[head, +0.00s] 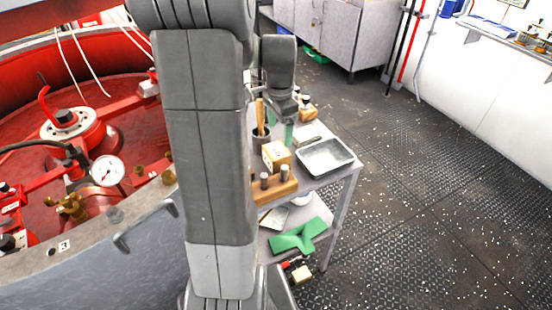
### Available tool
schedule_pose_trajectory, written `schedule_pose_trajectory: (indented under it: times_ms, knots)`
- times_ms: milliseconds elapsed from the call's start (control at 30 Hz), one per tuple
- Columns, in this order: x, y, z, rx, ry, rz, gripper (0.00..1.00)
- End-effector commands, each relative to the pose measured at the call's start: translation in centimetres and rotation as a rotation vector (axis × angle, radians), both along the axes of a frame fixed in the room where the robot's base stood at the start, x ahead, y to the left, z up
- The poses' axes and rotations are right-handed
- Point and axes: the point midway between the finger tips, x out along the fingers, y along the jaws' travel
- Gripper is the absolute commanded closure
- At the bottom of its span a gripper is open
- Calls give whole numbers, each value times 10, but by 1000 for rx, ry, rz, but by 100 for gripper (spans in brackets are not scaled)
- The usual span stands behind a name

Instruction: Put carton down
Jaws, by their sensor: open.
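A small tan carton (276,156) with dark marks on its face is on the top of the grey work table, just behind a wooden block. It looks upright; its base is partly hidden, so I cannot fully see its contact with the table. My gripper (287,118) is just above and behind the carton, pointing down, and is open. My arm hides the left part of the table and some of the gripper's surroundings. Whether a finger touches the carton is too small to tell.
A grey metal tray (326,155) stands right of the carton. A wooden block with pegs (273,188) is in front, and a dark cup with a wooden handle (261,130) is to the left. A green piece (298,237) lies on the lower shelf. The floor on the right is clear.

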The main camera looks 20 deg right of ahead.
Motion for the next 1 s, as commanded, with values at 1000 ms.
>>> schedule_pose_trajectory:
  times_ms: [1000]
  knots:
    - [1, 2, -69, 0, 0, 1, 56]
